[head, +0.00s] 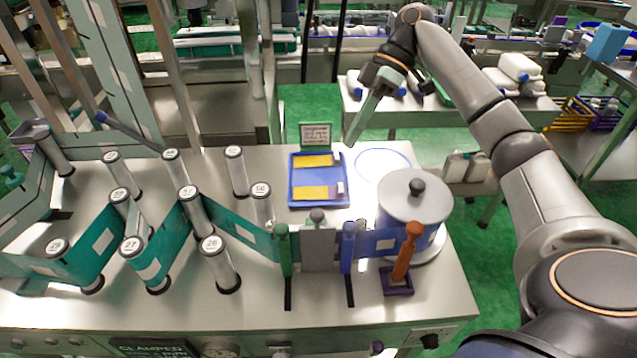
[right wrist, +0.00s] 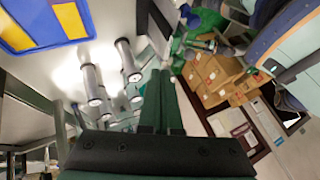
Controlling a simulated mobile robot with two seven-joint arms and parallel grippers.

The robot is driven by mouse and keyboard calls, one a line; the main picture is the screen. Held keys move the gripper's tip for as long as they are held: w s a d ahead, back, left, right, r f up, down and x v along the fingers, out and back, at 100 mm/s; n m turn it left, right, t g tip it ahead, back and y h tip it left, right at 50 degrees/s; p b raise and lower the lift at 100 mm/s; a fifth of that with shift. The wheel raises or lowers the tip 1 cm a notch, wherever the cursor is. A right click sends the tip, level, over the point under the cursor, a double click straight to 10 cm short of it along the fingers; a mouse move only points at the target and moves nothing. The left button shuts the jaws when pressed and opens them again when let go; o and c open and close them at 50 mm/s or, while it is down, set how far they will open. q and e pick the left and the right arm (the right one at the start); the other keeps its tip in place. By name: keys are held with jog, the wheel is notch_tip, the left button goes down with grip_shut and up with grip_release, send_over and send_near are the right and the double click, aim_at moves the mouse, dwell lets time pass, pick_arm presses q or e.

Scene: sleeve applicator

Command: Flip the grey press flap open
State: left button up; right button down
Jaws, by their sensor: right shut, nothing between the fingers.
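The grey press flap (head: 318,248) stands upright at the front middle of the machine table in the head view. It is a flat grey plate with a dark grey knob at its top, between a green-handled post (head: 284,250) and a blue-handled post (head: 347,246). A blue and teal film band runs beside it. My right gripper (head: 352,138) is shut and empty, high above the far side of the table, well behind and apart from the flap. Its closed green fingers also show in the right wrist view (right wrist: 160,95), where I cannot make out the flap. My left gripper is not in view.
A grey-lidded drum (head: 414,199) and an orange handle (head: 407,252) stand right of the flap. A blue tray (head: 318,203) with yellow pieces lies behind it. Several numbered rollers (head: 220,262) stand to the left. The table's front right corner is fairly clear.

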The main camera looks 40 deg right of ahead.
jog(key=shift+s, duration=0.15)
jog(key=s+a+f, duration=0.3)
jog(key=a+f, duration=0.4)
jog(key=a, duration=0.2)
jog(key=shift+s+p, duration=0.35)
jog(key=shift+p, duration=0.05)
dwell(0.4)
